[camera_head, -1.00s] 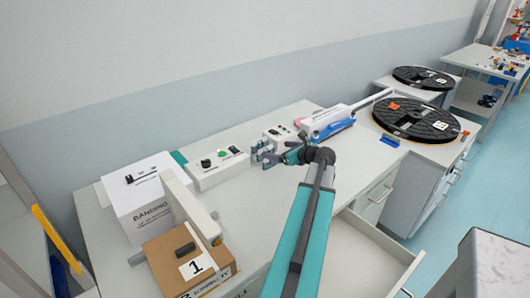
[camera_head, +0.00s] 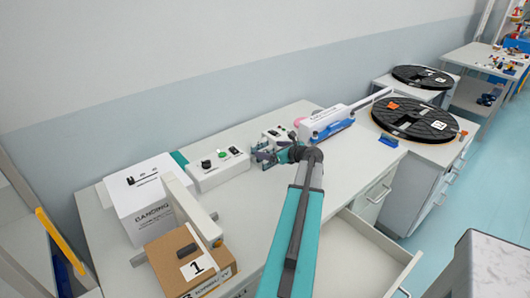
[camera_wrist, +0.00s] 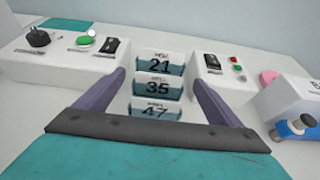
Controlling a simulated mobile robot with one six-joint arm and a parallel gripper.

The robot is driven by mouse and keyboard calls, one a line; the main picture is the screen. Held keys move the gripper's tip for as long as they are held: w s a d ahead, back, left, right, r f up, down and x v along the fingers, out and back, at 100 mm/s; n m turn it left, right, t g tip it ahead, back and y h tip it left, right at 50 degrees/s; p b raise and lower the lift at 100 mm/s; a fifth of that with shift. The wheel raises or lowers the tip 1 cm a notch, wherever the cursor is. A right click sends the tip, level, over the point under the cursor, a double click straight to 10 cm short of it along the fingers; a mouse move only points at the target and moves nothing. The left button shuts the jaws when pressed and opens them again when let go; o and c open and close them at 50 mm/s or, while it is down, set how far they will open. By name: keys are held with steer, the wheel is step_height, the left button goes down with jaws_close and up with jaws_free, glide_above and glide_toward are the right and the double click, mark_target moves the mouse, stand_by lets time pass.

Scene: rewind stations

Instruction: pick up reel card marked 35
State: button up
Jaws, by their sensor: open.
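The reel card marked 35 (camera_wrist: 157,88) stands in a row between the card marked 21 (camera_wrist: 160,64) and the card marked 47 (camera_wrist: 154,110) in the wrist view. My gripper (camera_wrist: 160,80) is open, with one finger on each side of the row. Nothing is held in it, and I cannot tell whether a finger touches a card. In the head view my gripper (camera_head: 262,155) is low over the bench, by the control boxes. The cards are too small to read there.
A white control box (camera_head: 218,168) with a green button is left of my gripper. A second box (camera_wrist: 222,75) with small buttons is on the right. A white box with a blue front (camera_head: 325,122) stands further right. An open drawer (camera_head: 370,255) juts out in front.

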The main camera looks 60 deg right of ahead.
steer(key=shift+x, duration=0.95)
steer(key=c, duration=1.1)
